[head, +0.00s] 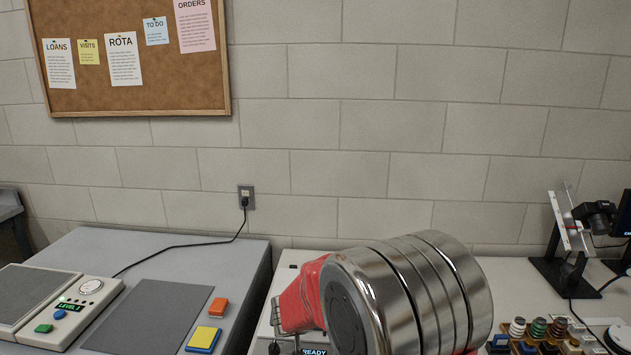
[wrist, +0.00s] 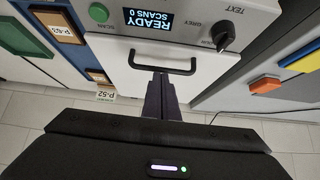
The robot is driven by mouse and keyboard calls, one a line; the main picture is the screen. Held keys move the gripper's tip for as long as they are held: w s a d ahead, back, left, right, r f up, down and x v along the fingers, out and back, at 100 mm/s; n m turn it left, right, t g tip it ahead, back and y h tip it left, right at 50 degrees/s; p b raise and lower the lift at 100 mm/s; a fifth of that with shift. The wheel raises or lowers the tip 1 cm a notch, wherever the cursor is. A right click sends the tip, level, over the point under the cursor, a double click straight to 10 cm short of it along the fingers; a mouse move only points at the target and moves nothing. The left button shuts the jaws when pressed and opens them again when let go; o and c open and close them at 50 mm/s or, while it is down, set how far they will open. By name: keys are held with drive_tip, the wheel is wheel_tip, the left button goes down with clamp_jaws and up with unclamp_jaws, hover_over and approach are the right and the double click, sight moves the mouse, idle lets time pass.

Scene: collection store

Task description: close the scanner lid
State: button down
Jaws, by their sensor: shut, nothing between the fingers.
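The scanner's front panel (wrist: 185,20) shows upside down at the top of the wrist view. It has a lit display (wrist: 148,19) reading READY, SCANS 0, a green scan button (wrist: 98,12) and a dark knob (wrist: 222,35). In the head view only a part of the scanner (head: 270,315) shows, behind my arm. My arm hides the gripper in the head view.
A grey bench (head: 235,252) with an orange block (head: 218,306) and a yellow-and-blue block (head: 203,339) stands left.

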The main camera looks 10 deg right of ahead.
drive_tip(key=shift+r, duration=0.1)
drive_tip(key=s+a+f, duration=0.1)
drive_tip(key=s+a, duration=0.1)
drive_tip(key=s, duration=0.7)
drive_tip(key=shift+a+f, duration=0.2)
drive_tip(key=shift+a, duration=0.05)
idle(0.9)
idle(0.4)
